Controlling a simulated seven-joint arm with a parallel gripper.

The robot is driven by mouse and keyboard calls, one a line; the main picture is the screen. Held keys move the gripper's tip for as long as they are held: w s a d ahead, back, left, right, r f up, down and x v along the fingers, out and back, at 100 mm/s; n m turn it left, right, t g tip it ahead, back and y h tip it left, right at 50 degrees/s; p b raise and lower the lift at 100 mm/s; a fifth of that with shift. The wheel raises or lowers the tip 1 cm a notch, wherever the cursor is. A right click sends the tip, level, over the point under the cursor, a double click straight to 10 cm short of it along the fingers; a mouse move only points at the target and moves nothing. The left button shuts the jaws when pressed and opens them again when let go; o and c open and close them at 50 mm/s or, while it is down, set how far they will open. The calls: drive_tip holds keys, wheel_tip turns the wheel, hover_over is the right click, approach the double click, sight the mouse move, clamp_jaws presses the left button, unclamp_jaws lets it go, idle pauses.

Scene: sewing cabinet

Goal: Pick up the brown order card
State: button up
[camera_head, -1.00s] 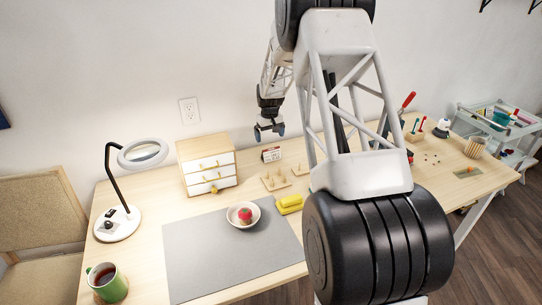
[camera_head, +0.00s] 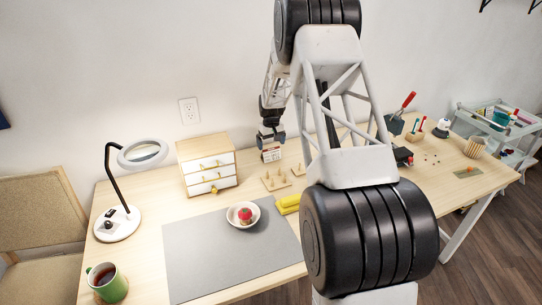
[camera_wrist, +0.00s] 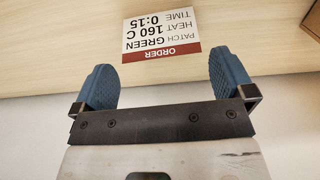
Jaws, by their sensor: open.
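The order card (camera_head: 271,155) stands near the back of the wooden table, right of the small drawer cabinet. In the wrist view the order card (camera_wrist: 160,36) is white with a brownish-red band reading "ORDER", and its print is upside down. My gripper (camera_head: 271,139) is just above the card in the head view and partly overlaps its top. In the wrist view the two blue fingers of my gripper (camera_wrist: 162,62) are wide apart, on either side of the card's band, with nothing held. I cannot tell whether they touch the card.
The drawer cabinet (camera_head: 207,165) stands left of the card. A pegged wooden board (camera_head: 276,180) lies in front of it, with a yellow object (camera_head: 288,204) nearer. A bowl (camera_head: 243,215) sits on the grey mat (camera_head: 210,265).

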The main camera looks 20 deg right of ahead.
sight(271, 152)
drive_tip(key=shift+f, duration=0.25)
drive_tip(key=shift+f, duration=2.55)
drive_tip(key=c, duration=0.6)
drive_tip(key=shift+r, duration=5.05)
